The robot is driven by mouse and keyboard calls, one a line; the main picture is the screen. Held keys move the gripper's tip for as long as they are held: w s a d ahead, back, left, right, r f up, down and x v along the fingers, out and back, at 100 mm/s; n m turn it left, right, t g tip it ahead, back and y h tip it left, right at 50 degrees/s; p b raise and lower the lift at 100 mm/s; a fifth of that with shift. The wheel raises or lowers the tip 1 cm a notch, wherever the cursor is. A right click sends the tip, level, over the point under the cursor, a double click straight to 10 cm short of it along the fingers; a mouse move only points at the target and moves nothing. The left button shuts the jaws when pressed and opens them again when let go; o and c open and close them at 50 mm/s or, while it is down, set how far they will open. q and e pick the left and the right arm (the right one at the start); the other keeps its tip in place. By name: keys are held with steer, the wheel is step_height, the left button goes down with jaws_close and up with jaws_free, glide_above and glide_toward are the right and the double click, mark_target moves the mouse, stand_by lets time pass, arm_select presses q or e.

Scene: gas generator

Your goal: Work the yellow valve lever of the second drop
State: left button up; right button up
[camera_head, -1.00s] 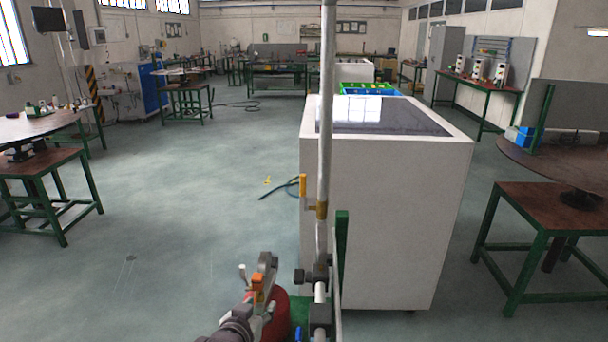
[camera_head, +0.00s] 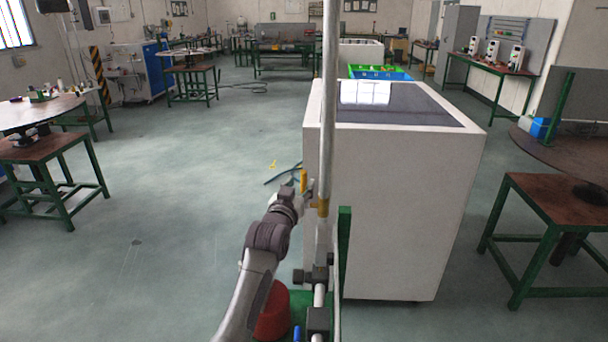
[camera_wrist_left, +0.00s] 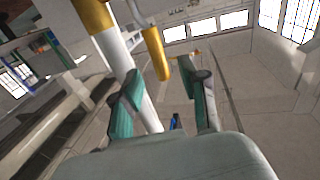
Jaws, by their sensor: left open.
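The yellow valve lever (camera_head: 304,180) stands upright just left of a vertical grey pipe (camera_head: 329,90), on a brass-yellow fitting (camera_head: 323,208). My left gripper (camera_head: 307,193) is at the lower part of the lever, partly hidden by its own wrist. In the left wrist view, the gripper (camera_wrist_left: 163,75) is open. The yellow lever (camera_wrist_left: 157,54) shows between and beyond its two fingertips, with the pipe (camera_wrist_left: 119,52) beside the left finger. I cannot tell whether a finger touches the lever. My right gripper is not in view.
A white cabinet (camera_head: 390,220) with a dark top stands right behind the pipe. A green post (camera_head: 344,250) and black clamps (camera_head: 318,275) are close to the pipe's lower part. A red rounded object (camera_head: 272,315) lies below my left arm.

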mark_target(303, 179)
arm_select(q)
steer(key=shift+w+d, duration=0.2)
steer(key=shift+w, duration=0.9)
steer(key=shift+w+d, duration=0.2)
steer(key=shift+w, duration=0.9)
jaws_close()
